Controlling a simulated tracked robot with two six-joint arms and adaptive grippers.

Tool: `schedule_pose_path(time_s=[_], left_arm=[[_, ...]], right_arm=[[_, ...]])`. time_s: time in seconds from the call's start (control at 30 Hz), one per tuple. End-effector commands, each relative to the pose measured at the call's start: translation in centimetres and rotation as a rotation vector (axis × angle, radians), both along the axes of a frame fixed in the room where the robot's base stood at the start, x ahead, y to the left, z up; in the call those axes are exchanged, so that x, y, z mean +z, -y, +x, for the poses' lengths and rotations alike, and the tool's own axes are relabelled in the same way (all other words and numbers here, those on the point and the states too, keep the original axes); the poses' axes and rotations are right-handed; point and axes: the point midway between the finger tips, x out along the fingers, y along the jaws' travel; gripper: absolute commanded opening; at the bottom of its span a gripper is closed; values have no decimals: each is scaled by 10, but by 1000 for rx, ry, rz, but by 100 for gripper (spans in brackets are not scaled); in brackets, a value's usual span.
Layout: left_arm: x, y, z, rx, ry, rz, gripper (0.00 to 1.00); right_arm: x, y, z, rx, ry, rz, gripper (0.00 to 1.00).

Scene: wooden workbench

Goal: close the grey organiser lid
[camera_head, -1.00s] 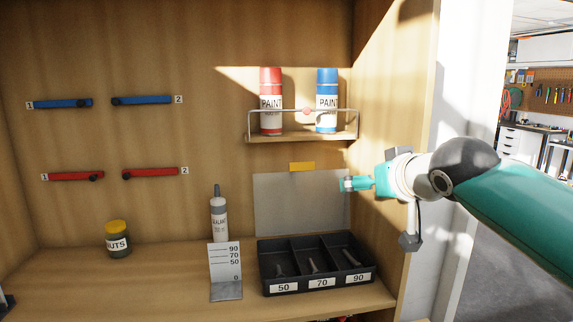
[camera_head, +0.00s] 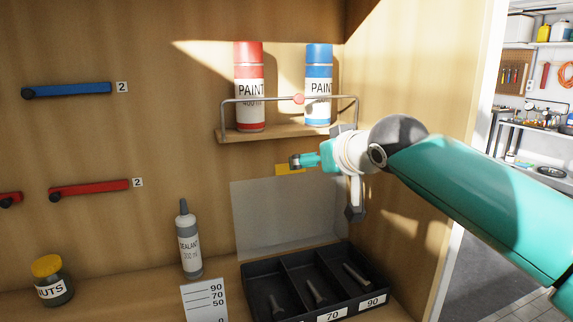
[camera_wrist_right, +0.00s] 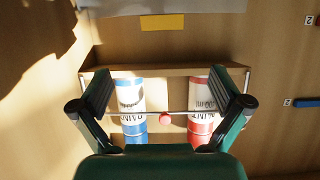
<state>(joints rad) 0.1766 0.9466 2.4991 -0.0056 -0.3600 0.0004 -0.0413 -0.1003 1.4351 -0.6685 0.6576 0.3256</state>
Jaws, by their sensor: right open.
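The grey organiser lid (camera_head: 270,218) is a translucent sheet standing open behind the dark organiser tray (camera_head: 262,268). A yellow tab (camera_head: 283,170) is at its top edge. In the right wrist view the lid (camera_wrist_right: 195,6) and tab (camera_wrist_right: 162,22) show at the top. My right gripper (camera_head: 297,162) overlaps the tab in the head view; I cannot tell whether they touch. In the right wrist view the gripper (camera_wrist_right: 163,75) is open with nothing between its fingers, and the tab lies beyond the fingertips. My left gripper is not in view.
The tray's compartments hold bolts. A wire-railed shelf (camera_head: 227,135) with a red paint can (camera_head: 249,90) and a blue one (camera_head: 318,75) is above the lid. A sealant tube (camera_head: 189,245), a marked gauge (camera_head: 203,300) and a nuts jar (camera_head: 52,283) stand left of the tray.

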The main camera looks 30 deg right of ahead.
Motion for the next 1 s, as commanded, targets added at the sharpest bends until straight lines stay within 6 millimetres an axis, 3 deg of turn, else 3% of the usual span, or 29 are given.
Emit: schedule_pose_path(time_s=[0.6,0.8,1.0], left_arm=[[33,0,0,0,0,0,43],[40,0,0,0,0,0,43],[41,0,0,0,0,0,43]], right_arm=[[-47,22,116,10,-4,1,100],[-55,26,137,11,-2,1,100],[-59,28,142,11,-1,0,100]])
